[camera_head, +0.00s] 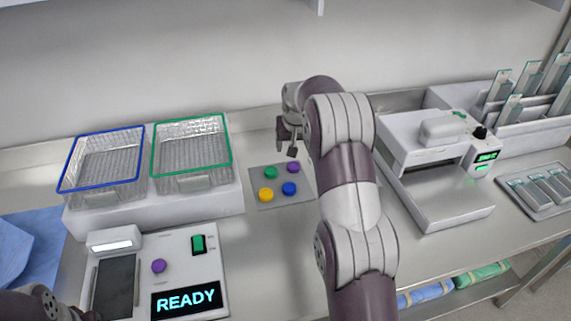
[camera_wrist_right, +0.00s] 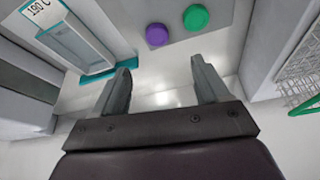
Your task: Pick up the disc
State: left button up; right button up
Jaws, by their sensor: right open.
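Four small discs sit on a grey square mat (camera_head: 279,202) in the head view: green (camera_head: 270,172), purple (camera_head: 293,167), yellow (camera_head: 266,194) and blue (camera_head: 289,188). The right wrist view shows the purple disc (camera_wrist_right: 158,34) and the green disc (camera_wrist_right: 196,17) beyond the fingertips. My right gripper (camera_head: 287,143) is open and empty, behind the mat near the back wall. Its two fingers (camera_wrist_right: 162,68) are spread apart in the wrist view, touching no disc. Only part of my left arm shows at the lower left corner; its gripper is out of view.
A blue-rimmed basket (camera_head: 104,160) and a green-rimmed basket (camera_head: 191,155) stand on a white base at left. A panel reading READY (camera_head: 186,300) carries another purple round piece (camera_head: 158,266). A white machine (camera_head: 432,165) and a slide rack (camera_head: 520,95) stand at right.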

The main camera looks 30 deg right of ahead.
notch_tip(320, 180, down, 2)
jog(key=d, duration=0.1)
jog(key=p, duration=0.2)
send_over(293, 165)
jog(key=s, duration=0.2)
jog(key=f, duration=0.4)
jog(key=shift+a+f, duration=0.2)
jog(key=shift+a, duration=0.1)
jog(key=p+x, duration=0.1)
jog(key=x, duration=0.3)
jog(key=shift+s+a, duration=0.15)
jog(key=shift+f, duration=0.35)
pick_arm(q)
jog(key=r, duration=0.1)
jog(key=s+r, duration=0.1)
jog(key=r, duration=0.1)
jog(key=shift+r, duration=0.2)
pick_arm(e)
jog(key=shift+w+f, duration=0.1)
jog(key=shift+w, duration=0.1)
pick_arm(q)
jog(key=shift+s, duration=0.1)
pick_arm(e)
jog(key=c, duration=1.1)
